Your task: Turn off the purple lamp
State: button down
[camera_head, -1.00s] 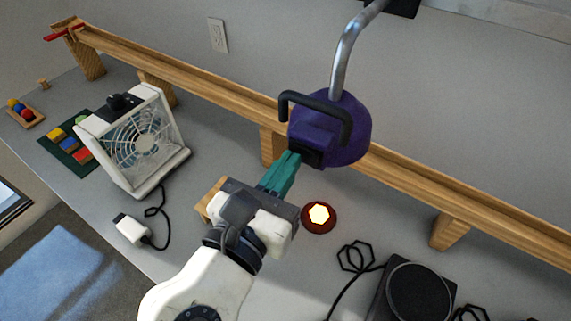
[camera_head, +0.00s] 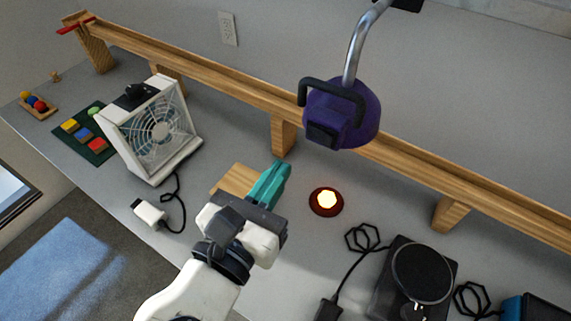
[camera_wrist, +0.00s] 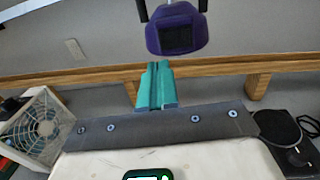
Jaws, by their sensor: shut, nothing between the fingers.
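The purple lamp head (camera_head: 343,115) hangs from a curved silver neck (camera_head: 360,45) above the wooden rail, with a black handle (camera_head: 333,88) and a dark square block on its near side. It also shows in the wrist view (camera_wrist: 178,28) at the top, beyond my fingertips. My gripper (camera_head: 279,170) has teal fingers pressed together, empty, below and to the left of the lamp and apart from it. In the wrist view the teal fingers (camera_wrist: 158,72) point up toward the lamp.
A glowing light on a dark red round base (camera_head: 326,202) sits on the grey table. A white fan (camera_head: 155,130) stands left. A wooden rail (camera_head: 225,80) runs along the back. A black round-topped device (camera_head: 420,275) and cables lie right. A wooden block (camera_head: 233,180) is behind my gripper.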

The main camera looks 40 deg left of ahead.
jog(key=s, duration=0.7)
jog(key=shift+d+b, duration=0.35)
jog(key=shift+d, duration=0.05)
jog(key=shift+s, duration=0.1)
